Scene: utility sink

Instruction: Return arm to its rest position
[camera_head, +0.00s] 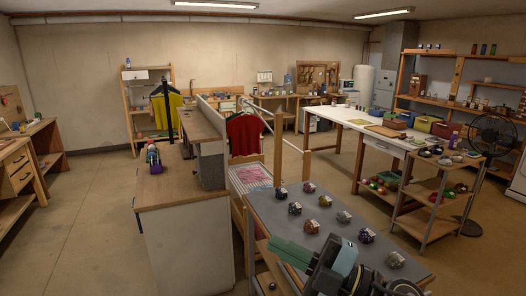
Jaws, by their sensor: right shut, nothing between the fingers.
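My right gripper (288,249) shows at the bottom of the head view, right of centre. Its arm comes in from the lower right, and its fingers point to the upper left. It is shut and empty, in front of the near part of a grey-topped table (270,213). I cannot tell its exact height over the table. My left gripper is not in view.
Several small patterned round items (312,226) stand on the grey tabletop around my right arm. A fan (492,137) and a shelf cart (428,216) stand at right. Open floor (85,230) lies at left.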

